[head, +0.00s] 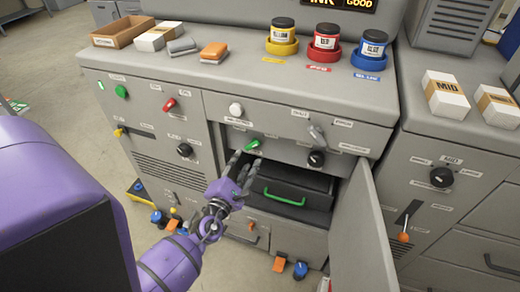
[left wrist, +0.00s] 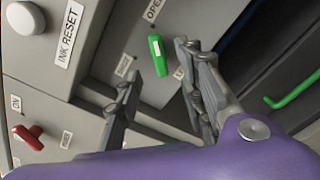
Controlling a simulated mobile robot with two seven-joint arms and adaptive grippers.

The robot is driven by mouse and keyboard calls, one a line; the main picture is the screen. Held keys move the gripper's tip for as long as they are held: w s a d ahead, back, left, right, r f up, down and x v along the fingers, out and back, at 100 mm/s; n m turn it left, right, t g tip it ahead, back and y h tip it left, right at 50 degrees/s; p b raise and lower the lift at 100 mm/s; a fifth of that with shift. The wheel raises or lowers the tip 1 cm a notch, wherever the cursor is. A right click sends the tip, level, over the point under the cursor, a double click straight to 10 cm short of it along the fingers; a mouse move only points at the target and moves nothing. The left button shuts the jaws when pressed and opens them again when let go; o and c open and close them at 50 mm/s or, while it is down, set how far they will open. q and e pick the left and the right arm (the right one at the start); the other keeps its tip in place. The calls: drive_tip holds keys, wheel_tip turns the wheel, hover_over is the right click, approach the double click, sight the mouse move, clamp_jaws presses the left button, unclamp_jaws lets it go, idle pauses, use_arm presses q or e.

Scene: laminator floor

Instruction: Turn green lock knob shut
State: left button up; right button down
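The green lock knob (head: 253,145) is a small green lever on the grey cabinet front, just above the open compartment. In the left wrist view the knob (left wrist: 158,56) shows between the fingertips, near an "OPEN" label; a second label beside it is partly covered by a finger. My left gripper (head: 247,158) is open and empty, its two fingers pointing at the knob from just below. In the wrist view the gripper (left wrist: 159,64) has one finger on each side of the knob; I cannot tell whether either touches it. My right gripper is not in view.
A cabinet door (head: 360,232) stands open right of the compartment, which holds a dark drawer with a green handle (head: 284,198). A white button (head: 236,109), black knob (head: 316,158) and red switch (head: 169,104) are nearby. Ink pots (head: 326,43) stand on top.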

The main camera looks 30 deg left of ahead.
sight(251, 147)
use_arm(q)
drive_tip(key=x, duration=0.7)
drive_tip(key=shift+a, duration=0.15)
drive_tip(key=shift+c, duration=0.2)
clamp_jaws()
